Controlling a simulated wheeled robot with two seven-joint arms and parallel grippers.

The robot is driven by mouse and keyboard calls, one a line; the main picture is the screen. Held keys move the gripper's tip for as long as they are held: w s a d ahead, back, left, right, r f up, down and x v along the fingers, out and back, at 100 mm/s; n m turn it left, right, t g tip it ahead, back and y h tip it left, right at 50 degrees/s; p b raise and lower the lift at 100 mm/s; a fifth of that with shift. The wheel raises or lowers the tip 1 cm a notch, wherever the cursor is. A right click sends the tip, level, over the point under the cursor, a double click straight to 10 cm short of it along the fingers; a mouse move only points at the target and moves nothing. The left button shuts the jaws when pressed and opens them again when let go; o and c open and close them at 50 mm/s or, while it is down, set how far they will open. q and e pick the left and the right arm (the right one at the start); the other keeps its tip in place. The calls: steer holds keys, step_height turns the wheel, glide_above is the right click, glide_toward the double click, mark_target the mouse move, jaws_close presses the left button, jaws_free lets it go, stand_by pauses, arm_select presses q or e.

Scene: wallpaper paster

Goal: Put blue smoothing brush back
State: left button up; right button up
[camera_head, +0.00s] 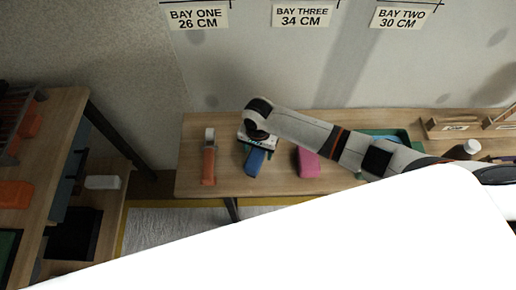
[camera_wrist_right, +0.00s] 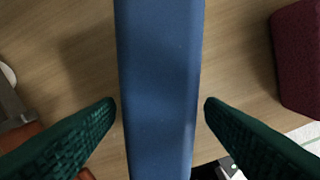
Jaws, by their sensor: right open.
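The blue smoothing brush (camera_head: 255,162) lies on the wooden table (camera_head: 330,185) against the wall, its upper end hidden under my right gripper (camera_head: 254,145). In the right wrist view the brush's long blue body (camera_wrist_right: 160,85) runs up the middle of the picture. The two dark green fingers of my right gripper (camera_wrist_right: 158,108) are open, one on each side of it, with a gap showing on both sides. My left gripper is not in view.
An orange-handled tool (camera_head: 209,160) lies left of the brush and a pink block (camera_head: 307,163) lies right of it. A green tray (camera_head: 400,135) is further right. Shelves with orange items (camera_head: 14,194) stand at the left. A large white shape covers the lower right.

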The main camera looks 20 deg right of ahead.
mark_target(258, 150)
step_height(258, 150, up, 12)
steer(key=p, duration=0.1)
steer(key=shift+p, duration=0.4)
stand_by(0.4)
